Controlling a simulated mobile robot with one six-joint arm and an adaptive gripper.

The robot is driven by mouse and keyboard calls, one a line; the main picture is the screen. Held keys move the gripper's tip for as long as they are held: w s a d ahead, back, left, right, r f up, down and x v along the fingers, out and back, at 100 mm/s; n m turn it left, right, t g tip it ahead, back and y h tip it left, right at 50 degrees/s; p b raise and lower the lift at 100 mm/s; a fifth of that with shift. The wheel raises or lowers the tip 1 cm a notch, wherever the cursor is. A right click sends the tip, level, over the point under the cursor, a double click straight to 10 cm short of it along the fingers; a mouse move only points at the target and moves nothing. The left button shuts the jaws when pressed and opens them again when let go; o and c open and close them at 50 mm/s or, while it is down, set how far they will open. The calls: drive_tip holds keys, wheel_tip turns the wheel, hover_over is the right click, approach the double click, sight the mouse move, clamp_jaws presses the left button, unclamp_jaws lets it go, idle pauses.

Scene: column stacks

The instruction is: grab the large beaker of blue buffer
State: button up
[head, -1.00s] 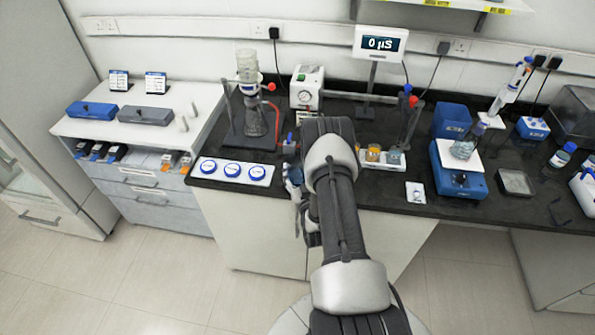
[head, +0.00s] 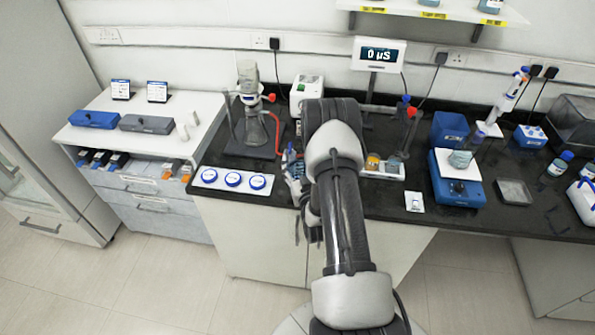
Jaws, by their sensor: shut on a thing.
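My gripper (head: 293,170) is at the front of the black bench, left of my forearm and mostly hidden by it. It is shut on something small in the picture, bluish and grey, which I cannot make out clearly. A beaker with blue-grey liquid (head: 460,159) stands on the blue stirrer-like device (head: 457,191) to the right, well apart from my gripper. A smaller beaker with greyish-blue contents (head: 393,163) stands beside an orange one (head: 373,161) on a white tray, just right of my arm. I cannot tell which vessel is the large blue buffer.
A stand with a flask and red tubing (head: 250,130) rises behind and left of my gripper. A white strip with blue round lids (head: 232,180) lies at the bench's front left. A display reading 0 µS (head: 379,53) stands at the back.

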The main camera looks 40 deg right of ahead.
wheel_tip(320, 180, up, 12)
drive_tip(key=p, duration=0.1)
drive_tip(key=shift+p, duration=0.3)
idle(0.3)
